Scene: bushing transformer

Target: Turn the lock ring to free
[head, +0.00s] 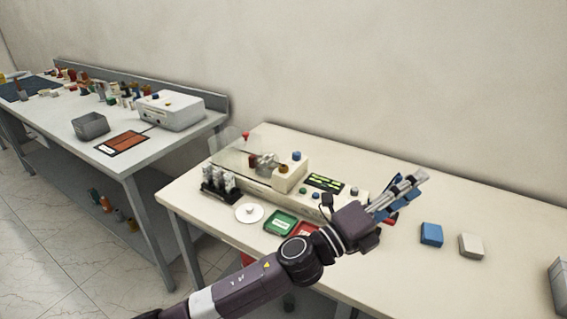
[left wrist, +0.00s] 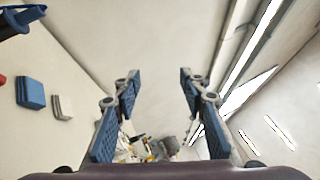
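My left gripper (head: 418,181) is raised over the right half of the front table in the head view, its fingers pointing up and right. In the left wrist view its two blue-padded fingers (left wrist: 160,90) stand apart with nothing between them. A cream bench instrument (head: 290,178) sits on the table to the left of the gripper, with a clear cover, metal and brown parts and a blue knob (head: 297,156). I cannot make out for sure which part is the lock ring. The gripper is apart from the instrument. My right gripper is not in view.
A white disc (head: 249,213), a green tray (head: 281,222) and a partly hidden red tray (head: 307,229) lie before the instrument. A blue block (head: 431,234) and a pale block (head: 471,245) are at right. A side bench (head: 150,150) stands left.

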